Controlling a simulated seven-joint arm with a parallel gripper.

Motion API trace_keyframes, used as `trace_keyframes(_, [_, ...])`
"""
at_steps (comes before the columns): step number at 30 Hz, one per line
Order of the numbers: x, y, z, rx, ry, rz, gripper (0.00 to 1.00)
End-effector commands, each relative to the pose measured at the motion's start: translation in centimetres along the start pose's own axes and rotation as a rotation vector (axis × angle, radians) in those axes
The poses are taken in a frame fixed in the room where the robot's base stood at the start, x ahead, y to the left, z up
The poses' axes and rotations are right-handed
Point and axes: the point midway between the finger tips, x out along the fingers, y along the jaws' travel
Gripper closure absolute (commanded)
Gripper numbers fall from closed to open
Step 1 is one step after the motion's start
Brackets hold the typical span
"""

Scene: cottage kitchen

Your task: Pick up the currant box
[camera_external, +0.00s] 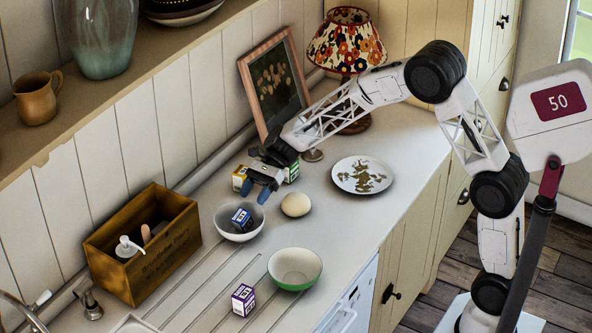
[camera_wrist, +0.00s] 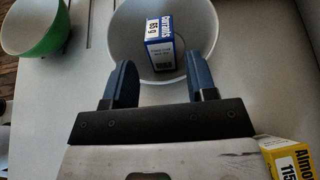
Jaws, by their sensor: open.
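The currant box (camera_wrist: 161,46) is a small blue and white carton with "Currants" printed on it. It sits inside a white bowl (camera_wrist: 118,40), and between and beyond my fingertips in the wrist view. In the external view the box (camera_external: 241,217) also shows in the white bowl (camera_external: 222,230) on the counter. My gripper (camera_external: 257,193) is open and empty, above and beyond the bowl's far side. Its two blue fingers (camera_wrist: 160,75) show in the wrist view at the bowl's near rim, apart from the box.
A yellow almond box (camera_wrist: 288,158) stands close to my gripper. A round pale object (camera_external: 296,205), a green bowl (camera_external: 295,268), a purple box (camera_external: 244,299), a wooden crate (camera_external: 118,284) and a patterned plate (camera_external: 362,175) are on the counter. A lamp (camera_external: 347,45) and picture frame (camera_external: 243,75) stand behind.

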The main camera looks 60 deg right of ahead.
Motion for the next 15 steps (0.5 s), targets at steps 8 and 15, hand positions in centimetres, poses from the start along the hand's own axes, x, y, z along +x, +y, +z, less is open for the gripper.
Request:
trace_keyframes(8, [0.29,0.0,0.01,0.0,0.0,0.0,0.48])
trace_keyframes(15, [0.87,0.01,0.06,0.0,-0.001,0.0,0.48])
